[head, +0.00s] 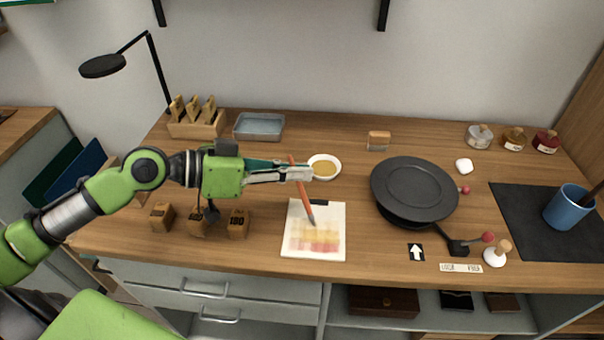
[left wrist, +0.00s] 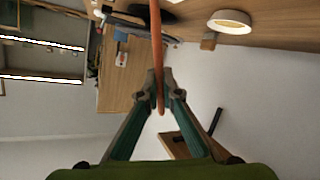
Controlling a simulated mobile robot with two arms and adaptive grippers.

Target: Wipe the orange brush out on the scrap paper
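My left gripper (head: 308,173) is shut on the orange brush (head: 302,190), which it holds near its upper part. The brush tilts, with its tip down over the scrap paper (head: 299,212). In the head view the tip meets the paper's upper painted area; I cannot tell whether it touches. The paper carries yellow, orange and pinkish-red bands. In the left wrist view the orange brush (left wrist: 157,50) runs between the two fingertips (left wrist: 160,88). My right gripper is not in view.
A white dish of yellow-gold contents (head: 324,167) stands just behind the gripper. A black round plate (head: 414,190) is to the right. Several wooden blocks (head: 197,221) stand left of the paper. A blue cup (head: 568,208) stands on a dark mat (head: 510,215) at right.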

